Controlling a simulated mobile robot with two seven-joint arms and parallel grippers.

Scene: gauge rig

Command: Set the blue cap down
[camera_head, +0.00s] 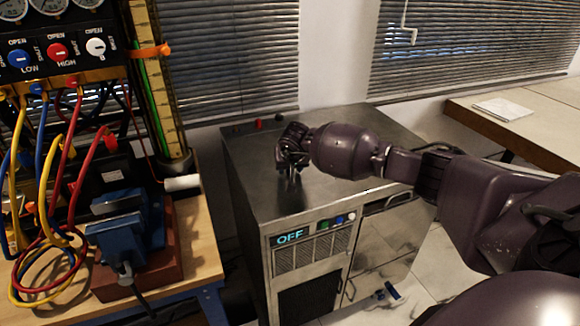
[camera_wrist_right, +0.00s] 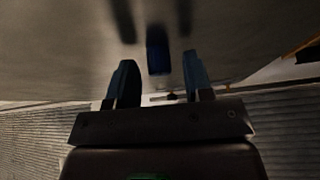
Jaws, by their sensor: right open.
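My right gripper (camera_head: 291,178) points down close over the metal top of the cabinet (camera_head: 335,190). In the right wrist view its two fingers (camera_wrist_right: 158,58) stand apart. The blue cap (camera_wrist_right: 157,50) shows between and just past the fingertips, with a gap on each side. It appears to rest on the metal top, though its exact contact is hard to see in the dim view. In the head view I cannot make out the blue cap near the gripper. My left gripper is not in view.
A red cap (camera_head: 259,124) stands at the back of the cabinet top. The cabinet's front shows a lit "OFF" display (camera_head: 290,238). A wooden bench (camera_head: 200,235) with the gauge rig and hoses stands at left. Another table (camera_head: 520,130) is at right.

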